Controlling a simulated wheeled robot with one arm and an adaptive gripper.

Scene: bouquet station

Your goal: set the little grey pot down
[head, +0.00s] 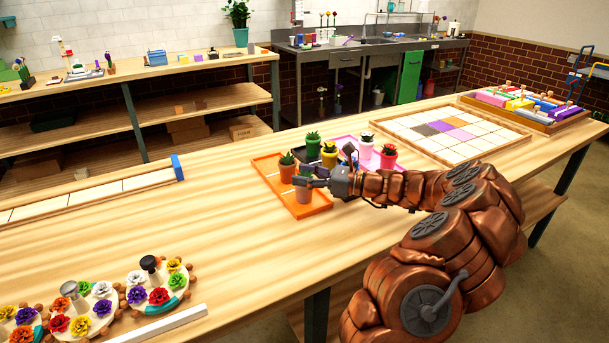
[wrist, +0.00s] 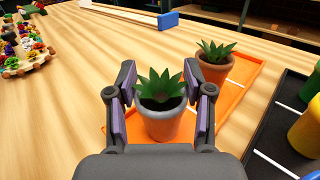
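The little pot (head: 304,193), dull greyish-pink rather than plain grey, holds a spiky green plant and stands upright over the front part of the orange tray (head: 322,205). It also shows in the wrist view (wrist: 163,124). My gripper (wrist: 161,95) has one finger on each side of this pot, with a narrow gap showing at both sides, so it looks open around it. The pot's base is hidden by my gripper in the wrist view; it appears to be on the tray, but contact is hard to tell. A terracotta pot (wrist: 213,72) stands behind it on the same tray.
A black tray (wrist: 283,125) with green (head: 313,148) and yellow (head: 329,159) pots adjoins the orange tray on the right. A pink tray (head: 373,160) with pink pots lies beyond. Flower wheels (head: 90,310) sit at the front left.

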